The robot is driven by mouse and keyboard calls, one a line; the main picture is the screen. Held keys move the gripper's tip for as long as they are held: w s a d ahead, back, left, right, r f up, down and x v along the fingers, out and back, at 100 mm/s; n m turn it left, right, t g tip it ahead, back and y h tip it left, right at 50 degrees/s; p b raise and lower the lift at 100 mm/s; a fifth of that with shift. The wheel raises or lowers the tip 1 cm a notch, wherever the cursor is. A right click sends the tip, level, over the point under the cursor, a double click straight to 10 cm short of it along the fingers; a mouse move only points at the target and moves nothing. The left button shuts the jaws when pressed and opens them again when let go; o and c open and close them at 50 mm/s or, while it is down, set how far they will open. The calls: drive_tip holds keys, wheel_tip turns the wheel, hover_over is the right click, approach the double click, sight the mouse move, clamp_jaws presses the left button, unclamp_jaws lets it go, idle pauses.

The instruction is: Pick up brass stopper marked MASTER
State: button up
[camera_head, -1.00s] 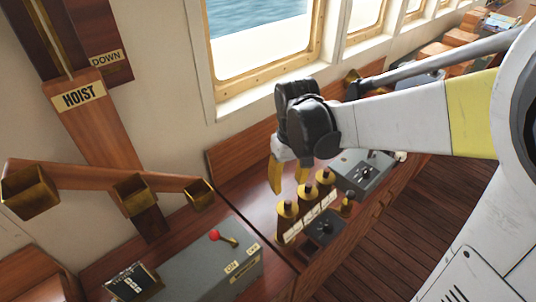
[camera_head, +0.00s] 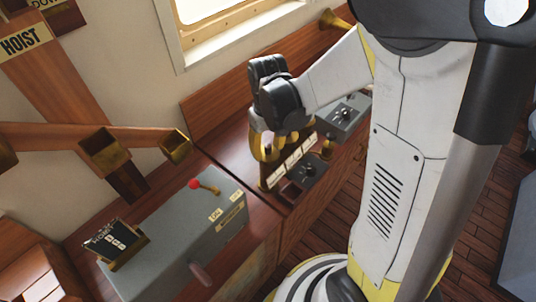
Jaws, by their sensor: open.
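Brass stoppers stand in a row on the wooden console behind pale label plates (camera_head: 290,160). The nearest brass stopper (camera_head: 269,172) shows below my gripper; the others are mostly hidden by it. The lettering is too small to read, so I cannot tell which stopper is marked MASTER. Another brass piece (camera_head: 327,150) stands apart to the right, by a small dark box. My gripper (camera_head: 267,152) points down with its yellow fingers open, at the tops of the row. I cannot tell whether they are around a stopper or touching one.
A grey box (camera_head: 185,232) with a red-knobbed lever (camera_head: 195,184) stands to the left. A dark control box (camera_head: 306,174) and a grey dial box (camera_head: 343,118) lie to the right. A wooden HOIST post (camera_head: 45,75) with brass cups (camera_head: 175,146) is at the left.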

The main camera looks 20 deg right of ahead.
drive_tip(key=shift+c, duration=0.4)
clamp_jaws()
drive_tip(key=shift+r, duration=0.15)
